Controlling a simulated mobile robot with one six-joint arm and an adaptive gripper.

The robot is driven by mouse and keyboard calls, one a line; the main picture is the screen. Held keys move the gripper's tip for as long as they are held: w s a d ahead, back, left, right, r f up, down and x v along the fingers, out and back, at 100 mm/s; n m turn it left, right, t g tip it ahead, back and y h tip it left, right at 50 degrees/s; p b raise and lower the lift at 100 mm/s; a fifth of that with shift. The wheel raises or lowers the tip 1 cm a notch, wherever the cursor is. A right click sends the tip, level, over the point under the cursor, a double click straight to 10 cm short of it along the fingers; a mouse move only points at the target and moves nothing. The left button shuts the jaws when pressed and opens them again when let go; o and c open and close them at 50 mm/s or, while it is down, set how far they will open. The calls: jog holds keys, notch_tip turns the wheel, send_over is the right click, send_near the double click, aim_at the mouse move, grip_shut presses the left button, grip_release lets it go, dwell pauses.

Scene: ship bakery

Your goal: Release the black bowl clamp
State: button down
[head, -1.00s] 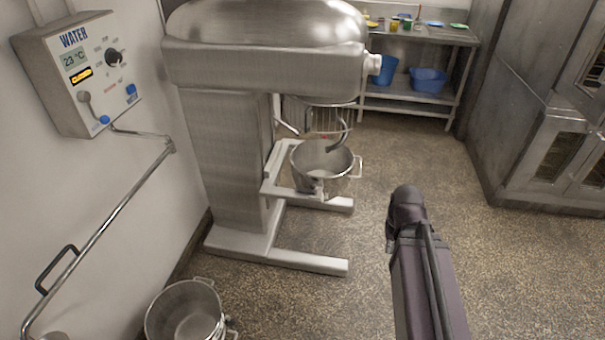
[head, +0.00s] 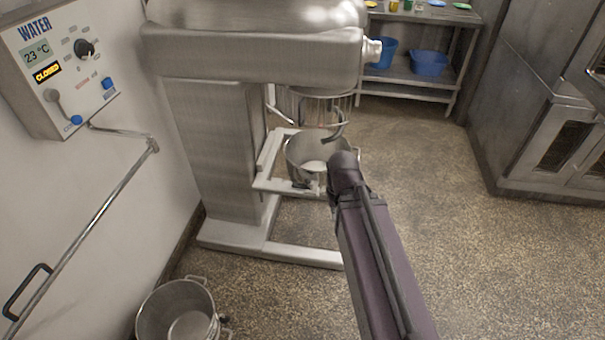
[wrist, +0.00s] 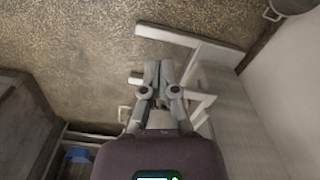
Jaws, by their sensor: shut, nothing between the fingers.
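In the head view the steel mixing bowl (head: 305,152) sits in the white cradle (head: 268,172) of the big mixer, under its hook. A small dark part (head: 303,184) at the bowl's front, by the cradle, looks like the bowl clamp; its exact position is unclear. My arm covers the bowl's right side, and my gripper is hidden in this view. In the wrist view my gripper (wrist: 158,70) is shut and empty, pointing toward the cradle area. Its fingers hide most of the bowl and the clamp. The cradle's pale arm (wrist: 203,108) shows just right of the fingers.
The mixer's column (head: 215,150) and floor legs (head: 285,252) are close by on the left. A loose steel pot (head: 180,312) stands on the floor at lower left. A water panel (head: 62,75) with a pipe is on the left wall. Open floor lies right, before the oven (head: 550,130).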

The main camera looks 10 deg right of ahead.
jog(key=shift+a, duration=0.2)
jog(key=w+f+n+t+b, duration=0.1)
jog(key=w+f+b, duration=0.5)
jog(key=w, duration=0.8)
jog(key=w+f+n+t+b, duration=0.1)
jog(key=w+f+b, duration=0.5)
jog(key=w, duration=0.7)
jog(key=w+a+f+n+t+y+b, duration=0.1)
jog(key=w+f+b, duration=0.6)
jog(key=w, duration=0.7)
jog(key=shift+w+t+b, duration=0.35)
jog(key=shift+t+b, duration=0.05)
jog(key=shift+b, duration=0.1)
jog(key=b+x, duration=0.9)
jog(key=x, duration=0.1)
jog(key=shift+r, duration=0.1)
